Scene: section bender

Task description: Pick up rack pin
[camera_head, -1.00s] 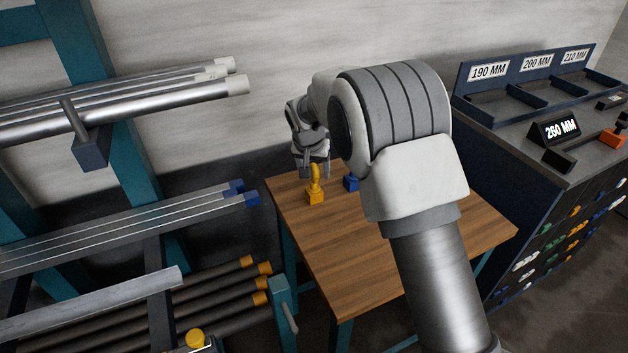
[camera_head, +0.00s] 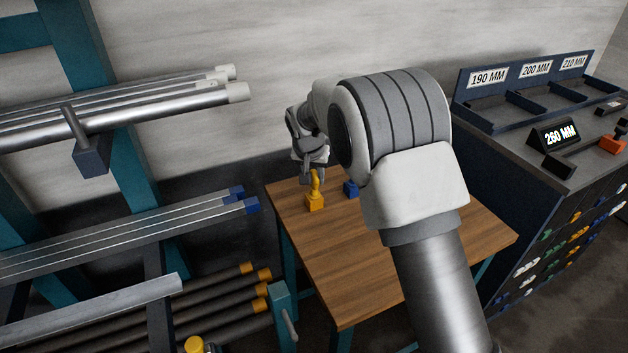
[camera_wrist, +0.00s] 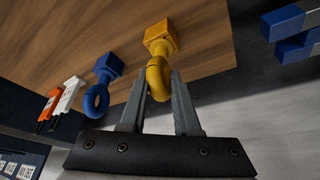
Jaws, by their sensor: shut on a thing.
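The yellow pin (camera_head: 314,203) has a square block base and a ring-shaped top. It stands at the far left corner of the wooden table, and I cannot tell whether its base touches the wood. My gripper (camera_head: 313,180) comes down over it from above and behind. In the wrist view, the yellow pin (camera_wrist: 158,44) has its ring between the two grey fingers of my gripper (camera_wrist: 162,82), which are shut on it.
A blue pin (camera_head: 351,188) stands close by on the wooden table (camera_head: 360,270), with orange and white pieces beyond it in the wrist view (camera_wrist: 68,94). A rack of tubes (camera_head: 120,230) is at left. A dark bench (camera_head: 520,180) is at right. The table's front is clear.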

